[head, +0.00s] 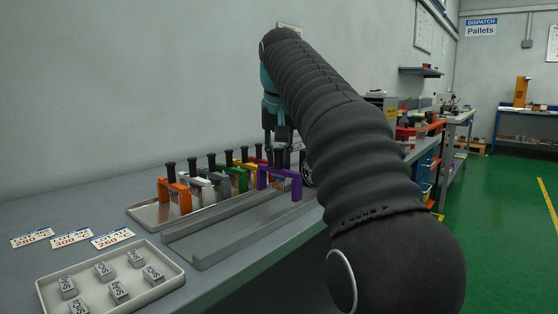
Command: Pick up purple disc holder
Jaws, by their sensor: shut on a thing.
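The purple disc holder (281,170) is an arch-shaped bracket with a dark upright handle on top, over the far end of the metal channel. My gripper (280,148) points down from above with its fingers closed around that handle. Whether the holder rests on the channel or hangs just clear of it is hard to tell. My arm hides what lies just right of the holder.
An orange holder (174,191) and several other coloured holders stand in a row on a metal tray (150,212) to the left. The metal channel (222,233) runs in front. A pale tray (103,291) with grey labelled blocks and several temperature cards (72,237) lie nearer left.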

